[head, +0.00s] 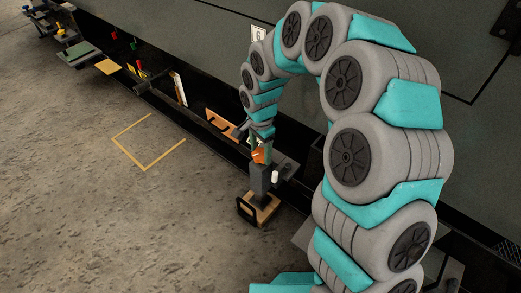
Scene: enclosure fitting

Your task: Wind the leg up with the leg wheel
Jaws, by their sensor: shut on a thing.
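The leg (260,178) is a dark grey upright post low in the middle of the head view. Its foot stands on a pale wooden block (266,212) on the concrete floor. An orange part, seemingly the leg wheel (258,156), shows at the top of the post. A small white handle (275,177) sticks up at the post's right side. My arm arches over from the right, and my gripper (261,146) points down onto the orange part and is shut on it. The fingertips are small and partly hidden, so the exact grip is unclear.
A dark grey wall with a "6" label (258,33) runs along the back. A black ledge below it holds an orange-brown board (222,125) and a white panel (180,89). A yellow outline (147,141) marks the floor. Open concrete lies at the left.

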